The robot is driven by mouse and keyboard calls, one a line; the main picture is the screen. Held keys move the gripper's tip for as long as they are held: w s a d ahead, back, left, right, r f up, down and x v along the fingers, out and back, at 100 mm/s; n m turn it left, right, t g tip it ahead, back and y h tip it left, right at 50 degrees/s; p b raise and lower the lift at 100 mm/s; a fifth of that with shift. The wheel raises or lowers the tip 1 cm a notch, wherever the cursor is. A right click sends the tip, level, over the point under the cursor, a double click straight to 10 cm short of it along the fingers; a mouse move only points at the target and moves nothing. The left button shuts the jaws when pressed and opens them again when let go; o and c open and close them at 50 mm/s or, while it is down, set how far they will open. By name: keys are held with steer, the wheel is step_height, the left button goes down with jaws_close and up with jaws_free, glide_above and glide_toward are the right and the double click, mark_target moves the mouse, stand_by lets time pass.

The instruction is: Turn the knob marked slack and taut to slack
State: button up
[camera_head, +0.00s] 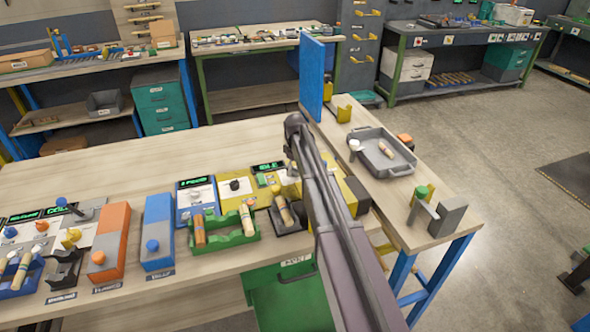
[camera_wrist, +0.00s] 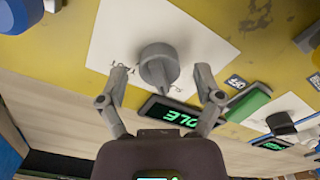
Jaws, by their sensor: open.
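A grey knob (camera_wrist: 157,62) with a pointed end stands on a white plate (camera_wrist: 130,30) on a yellow panel in the wrist view.
A green switch (camera_wrist: 249,103) by an OFF label and a second, dark knob (camera_wrist: 281,123) are to the right in the wrist view. In the head view, a green tray (camera_head: 222,240) with wooden pieces stands close left of my arm, and a blue upright board (camera_head: 312,75) rises behind.

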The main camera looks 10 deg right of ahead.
steer(key=shift+m, duration=0.3)
steer(key=m, duration=0.4)
steer(key=shift+d, duration=0.1)
steer(key=m, duration=0.4)
steer(key=shift+m, duration=0.3)
steer(key=m, duration=0.4)
steer(key=shift+d, duration=0.1)
steer(key=m, duration=0.5)
step_height(320, 180, up, 14)
steer(key=p, duration=1.4)
steer(key=s+f+n+b, duration=0.3)
steer(key=s+n, duration=0.1)
steer(key=s, duration=1.1)
steer(key=s+f+n+b, duration=0.2)
steer(key=s+n, duration=0.3)
steer(key=s, duration=1)
steer(key=shift+s+f+n+b, duration=0.15)
steer(key=shift+f+n+b, duration=0.15)
steer(key=shift+f+b, duration=0.1)
steer(key=shift+s, duration=0.1)
